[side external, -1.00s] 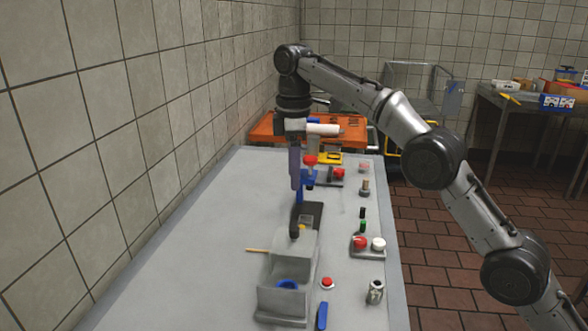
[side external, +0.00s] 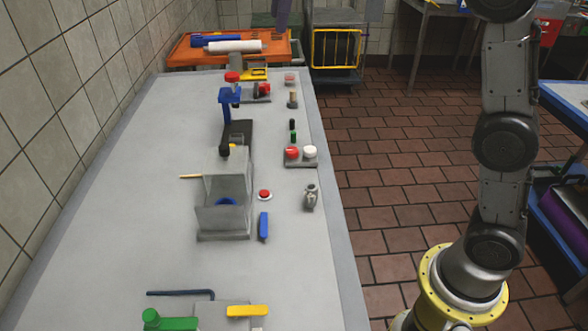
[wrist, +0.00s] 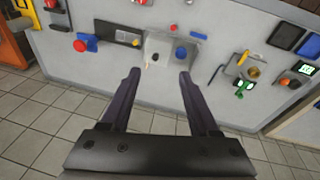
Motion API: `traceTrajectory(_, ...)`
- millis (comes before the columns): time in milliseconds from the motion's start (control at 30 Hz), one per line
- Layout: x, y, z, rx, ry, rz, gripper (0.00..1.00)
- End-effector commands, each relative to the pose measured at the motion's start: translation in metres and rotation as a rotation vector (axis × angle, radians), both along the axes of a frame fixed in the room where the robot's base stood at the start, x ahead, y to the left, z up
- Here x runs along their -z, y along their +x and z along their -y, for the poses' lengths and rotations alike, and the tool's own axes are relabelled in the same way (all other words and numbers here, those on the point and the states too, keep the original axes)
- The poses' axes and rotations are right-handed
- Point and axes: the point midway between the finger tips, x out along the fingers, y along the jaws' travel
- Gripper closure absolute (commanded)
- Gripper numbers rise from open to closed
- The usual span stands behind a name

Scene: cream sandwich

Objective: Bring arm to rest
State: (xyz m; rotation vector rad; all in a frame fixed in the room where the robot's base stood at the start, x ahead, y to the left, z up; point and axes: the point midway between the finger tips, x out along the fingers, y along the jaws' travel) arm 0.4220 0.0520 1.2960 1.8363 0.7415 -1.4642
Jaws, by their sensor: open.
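My gripper (wrist: 159,74) is open and empty in the wrist view, its two dark purple fingers spread apart over the tiled floor in front of the table. In the side external view, only a purple finger (side external: 282,13) shows at the top edge; the rest of the gripper is out of frame. My arm (side external: 503,90) rises nearly upright at the right of that view, clear of the table. The grey table (side external: 130,200) stands to its left, and nothing on it touches my gripper.
A grey metal box-shaped fixture (side external: 227,188) stands mid-table, with a red button (side external: 264,195) and a blue piece (side external: 263,226) beside it. A blue stand (side external: 228,105) is behind. An orange table (side external: 185,55) is at the back.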

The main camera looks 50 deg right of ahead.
Motion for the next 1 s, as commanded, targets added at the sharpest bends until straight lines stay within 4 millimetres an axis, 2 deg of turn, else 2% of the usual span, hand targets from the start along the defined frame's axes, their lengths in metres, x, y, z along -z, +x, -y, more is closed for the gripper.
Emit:
traceTrajectory(33,-0.007,-0.020,0.007,0.029,0.006,0.018,0.39)
traceTrajectory(233,-0.009,-0.088,0.026,0.152,0.037,0.083,0.39)
traceTrajectory(433,0.019,-0.155,0.039,0.298,0.078,0.143,0.39)
traceTrajectory(667,0.084,-0.220,0.049,0.486,0.140,0.200,0.39)
traceTrajectory(800,0.136,-0.250,0.051,0.605,0.182,0.220,0.39)
traceTrajectory(900,0.171,-0.263,0.052,0.685,0.209,0.221,0.39)
traceTrajectory(1000,0.200,-0.268,0.052,0.756,0.230,0.210,0.39)
